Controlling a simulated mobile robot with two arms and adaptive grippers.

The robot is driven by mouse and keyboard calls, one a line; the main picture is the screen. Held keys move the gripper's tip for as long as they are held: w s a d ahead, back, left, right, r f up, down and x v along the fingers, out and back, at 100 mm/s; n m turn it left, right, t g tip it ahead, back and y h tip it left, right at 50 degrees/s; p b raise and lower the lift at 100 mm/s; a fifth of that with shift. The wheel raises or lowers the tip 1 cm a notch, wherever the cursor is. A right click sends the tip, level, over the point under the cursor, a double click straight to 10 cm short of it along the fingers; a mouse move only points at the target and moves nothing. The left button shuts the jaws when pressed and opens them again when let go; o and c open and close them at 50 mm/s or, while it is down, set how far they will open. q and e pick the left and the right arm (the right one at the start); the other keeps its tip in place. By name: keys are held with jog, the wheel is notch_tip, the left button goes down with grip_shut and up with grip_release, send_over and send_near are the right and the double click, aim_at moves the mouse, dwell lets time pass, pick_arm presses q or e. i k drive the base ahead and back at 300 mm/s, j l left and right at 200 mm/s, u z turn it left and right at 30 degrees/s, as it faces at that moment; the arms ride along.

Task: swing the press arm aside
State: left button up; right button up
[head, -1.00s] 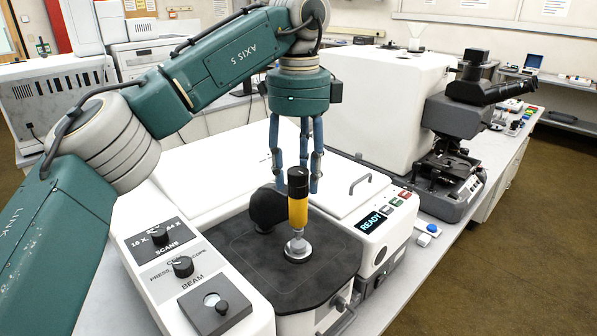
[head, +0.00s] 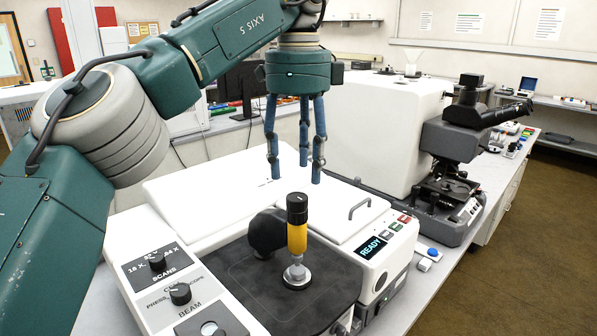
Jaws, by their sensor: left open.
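The press arm has a black pivot body (head: 266,232) at the back of the dark sample stage (head: 238,292). Its upright yellow press column (head: 297,238) has a black knob (head: 297,203) on top. A round metal foot (head: 297,276) at its lower end stands over the stage, and I cannot tell whether it touches. My left gripper (head: 300,177) hangs fingers down, spread open and empty, above and behind the knob, apart from it. My right gripper is not in view.
The white spectrometer housing (head: 190,195) spreads behind the stage. A lid handle (head: 359,207) and the READY display (head: 373,246) are to the right. A dial panel (head: 165,270) flanks the left. A microscope (head: 455,160) stands further right.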

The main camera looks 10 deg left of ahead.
aim_at(270, 230)
jog(key=k+l, duration=0.15)
jog(key=l, duration=0.2)
jog(key=k+l, duration=0.15)
jog(key=l, duration=0.2)
jog(key=k+l, duration=0.15)
jog(key=l, duration=0.2)
